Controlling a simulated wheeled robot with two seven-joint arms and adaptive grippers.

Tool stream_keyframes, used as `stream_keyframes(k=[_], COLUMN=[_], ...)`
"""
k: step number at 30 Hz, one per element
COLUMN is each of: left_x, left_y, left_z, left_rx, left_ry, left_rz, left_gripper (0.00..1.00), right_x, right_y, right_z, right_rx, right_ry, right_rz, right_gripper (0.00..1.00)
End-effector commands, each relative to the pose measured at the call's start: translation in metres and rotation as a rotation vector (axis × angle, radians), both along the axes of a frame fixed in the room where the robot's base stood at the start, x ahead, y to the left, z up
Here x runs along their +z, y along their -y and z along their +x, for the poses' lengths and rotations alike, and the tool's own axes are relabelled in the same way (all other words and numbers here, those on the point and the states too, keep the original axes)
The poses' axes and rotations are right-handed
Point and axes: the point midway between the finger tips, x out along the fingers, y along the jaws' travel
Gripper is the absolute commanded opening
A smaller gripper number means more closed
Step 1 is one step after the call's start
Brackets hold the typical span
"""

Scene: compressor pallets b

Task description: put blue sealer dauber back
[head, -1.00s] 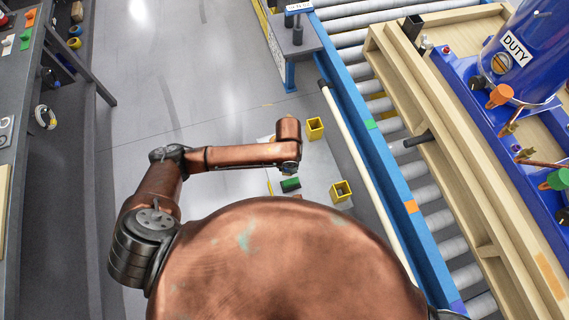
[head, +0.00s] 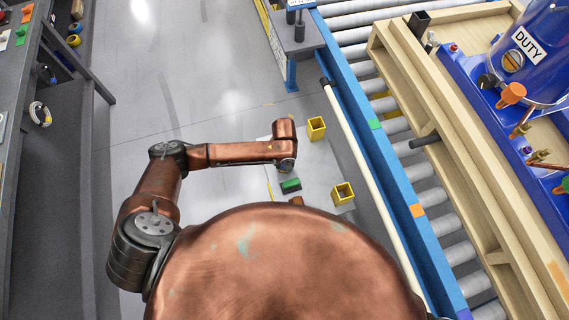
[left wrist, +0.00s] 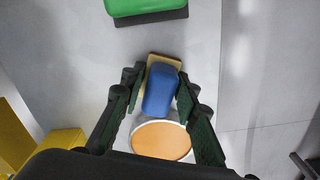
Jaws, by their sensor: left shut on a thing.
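The blue sealer dauber (left wrist: 160,90), a blue block on a tan base, is between the fingers of my left gripper (left wrist: 160,80) in the left wrist view. The gripper is shut on it. The tan end shows beyond the fingertips. In the head view the dauber and left fingers are hidden under my wrist. My right gripper is not in view.
An orange disc with a white rim (left wrist: 160,140) lies below the dauber. A green block (head: 290,185) and two open yellow boxes (head: 316,128) (head: 343,193) stand on the pale board. A blue-railed roller conveyor (head: 375,140) with a wooden pallet (head: 410,90) runs along the right.

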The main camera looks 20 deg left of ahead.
Motion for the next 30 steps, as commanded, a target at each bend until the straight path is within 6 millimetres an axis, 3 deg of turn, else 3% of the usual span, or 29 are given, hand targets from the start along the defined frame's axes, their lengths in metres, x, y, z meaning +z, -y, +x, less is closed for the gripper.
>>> stream_keyframes(k=[4, 5, 12, 22, 26, 30], left_x=[-0.002, -0.002, -0.003, 0.000, 0.018, 0.048], left_y=[0.000, 0.000, 0.000, 0.000, 0.000, 0.000], left_z=[0.000, 0.000, 0.000, 0.000, 0.000, 0.001], left_rx=[0.000, 0.000, 0.000, -0.001, 0.000, 0.000], left_ry=[-0.001, 0.000, 0.000, 0.001, 0.001, 0.003], left_rz=[0.000, 0.000, 0.001, 0.000, -0.001, -0.001], left_gripper=[0.06, 0.30, 0.46, 0.46, 0.46, 0.46], right_x=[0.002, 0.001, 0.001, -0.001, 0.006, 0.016], right_y=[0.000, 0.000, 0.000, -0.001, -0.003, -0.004], right_z=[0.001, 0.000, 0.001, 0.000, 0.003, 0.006], right_rx=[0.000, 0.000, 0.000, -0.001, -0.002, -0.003], right_ry=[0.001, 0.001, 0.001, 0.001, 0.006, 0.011], right_rz=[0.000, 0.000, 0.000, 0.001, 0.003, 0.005], right_gripper=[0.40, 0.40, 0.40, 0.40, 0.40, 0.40])
